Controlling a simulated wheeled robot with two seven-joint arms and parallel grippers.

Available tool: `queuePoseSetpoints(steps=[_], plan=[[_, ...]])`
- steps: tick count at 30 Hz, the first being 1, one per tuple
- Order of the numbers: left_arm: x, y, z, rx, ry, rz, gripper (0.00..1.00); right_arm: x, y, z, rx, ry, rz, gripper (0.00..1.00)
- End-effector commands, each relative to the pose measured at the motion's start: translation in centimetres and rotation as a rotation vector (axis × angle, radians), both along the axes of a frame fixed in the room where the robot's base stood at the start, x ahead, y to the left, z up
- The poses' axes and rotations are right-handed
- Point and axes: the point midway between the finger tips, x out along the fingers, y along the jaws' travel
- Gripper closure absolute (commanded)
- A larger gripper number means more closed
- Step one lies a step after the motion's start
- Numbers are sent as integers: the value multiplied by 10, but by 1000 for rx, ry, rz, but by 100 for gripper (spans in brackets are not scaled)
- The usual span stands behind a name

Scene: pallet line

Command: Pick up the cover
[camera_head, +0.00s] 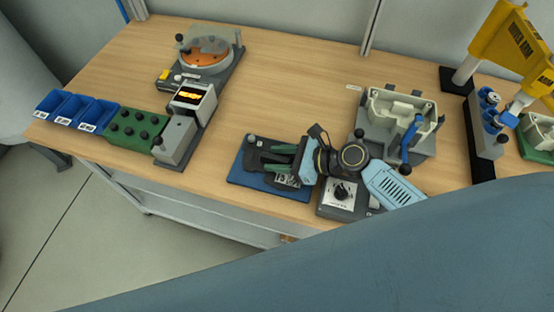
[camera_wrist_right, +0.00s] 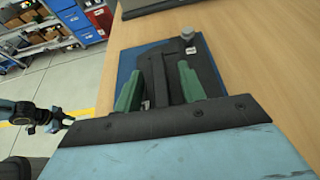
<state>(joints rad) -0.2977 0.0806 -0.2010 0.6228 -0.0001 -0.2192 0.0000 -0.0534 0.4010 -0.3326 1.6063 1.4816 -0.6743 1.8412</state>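A dark grey piece with a round knob (camera_wrist_right: 188,36) at its far corner lies on a blue base (camera_wrist_right: 128,62); it may be the cover, but I cannot tell for sure. In the head view the blue base (camera_head: 237,174) lies near the table's front edge. My right gripper (camera_head: 276,160) reaches over it from the right. Its green fingers, also in the right wrist view (camera_wrist_right: 160,85), are well apart, with dark parts between them. I cannot tell whether they touch the piece. The gripper's body hides the near part of the base.
A grey control box with a dial (camera_head: 342,195) stands right under my right wrist. A grey fixture (camera_head: 400,135) with a pale housing stands behind it. Blue bins (camera_head: 75,110), a green block (camera_head: 128,130) and a round clear-lidded device (camera_head: 203,58) stand left. The table's middle is clear.

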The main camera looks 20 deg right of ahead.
Motion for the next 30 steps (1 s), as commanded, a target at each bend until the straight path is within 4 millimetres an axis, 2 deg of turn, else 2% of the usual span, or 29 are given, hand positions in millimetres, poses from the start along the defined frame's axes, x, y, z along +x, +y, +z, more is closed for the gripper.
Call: queuePoseSetpoints(steps=[5,14,24,26,30], plan=[[-7,0,0,2,12,0,64,0,0,0,0,0,0,61],[-7,0,0,1,11,0,64,0,0,0,0,0,0,100],[-4,0,1,1,7,1,64,0,-1,4,0,-1,0,100],[-3,0,4,1,7,1,64,0,-1,11,1,-3,1,100],[-3,0,15,1,6,1,64,0,0,37,1,-4,0,100]])
